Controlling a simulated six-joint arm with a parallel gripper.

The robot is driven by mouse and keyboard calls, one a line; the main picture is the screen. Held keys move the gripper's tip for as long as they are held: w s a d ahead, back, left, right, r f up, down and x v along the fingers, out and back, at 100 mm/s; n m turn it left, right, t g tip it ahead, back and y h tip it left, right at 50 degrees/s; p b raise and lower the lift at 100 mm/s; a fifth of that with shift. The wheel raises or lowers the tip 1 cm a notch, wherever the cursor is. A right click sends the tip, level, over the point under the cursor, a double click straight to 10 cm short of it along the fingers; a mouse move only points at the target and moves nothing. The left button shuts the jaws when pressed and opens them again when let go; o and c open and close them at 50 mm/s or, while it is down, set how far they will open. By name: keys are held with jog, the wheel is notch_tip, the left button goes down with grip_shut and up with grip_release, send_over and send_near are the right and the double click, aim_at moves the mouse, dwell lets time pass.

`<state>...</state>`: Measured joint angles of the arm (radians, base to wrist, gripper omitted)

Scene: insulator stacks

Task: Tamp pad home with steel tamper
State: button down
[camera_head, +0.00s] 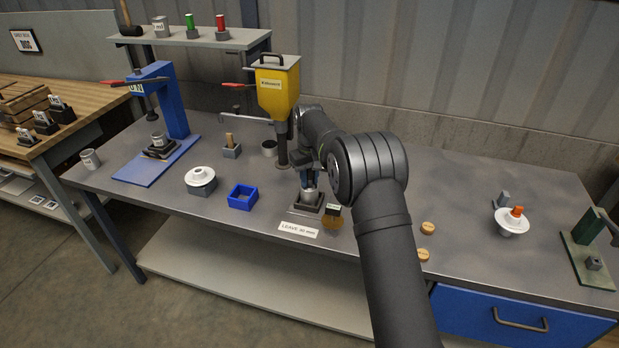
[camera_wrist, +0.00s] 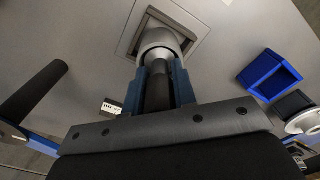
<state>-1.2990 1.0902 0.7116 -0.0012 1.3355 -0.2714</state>
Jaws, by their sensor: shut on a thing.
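My gripper (camera_head: 309,180) points down over the middle of the bench. Its blue-grey fingers (camera_wrist: 158,85) are shut on a dark, rod-like shaft (camera_wrist: 158,92), which looks like the tamper. The pad is not visible; the cup's inside is hidden by the gripper and shaft.
A yellow hopper (camera_head: 277,88) with a spout stands close left of my gripper. A "LEAVE 30 mm" sign (camera_head: 298,229) lies in front. A blue tray (camera_head: 242,197) and white insulator (camera_head: 199,177) are left, with a blue press (camera_head: 150,90) beyond.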

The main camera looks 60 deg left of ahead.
jog(key=shift+f, duration=0.1)
jog(key=shift+r, duration=4.55)
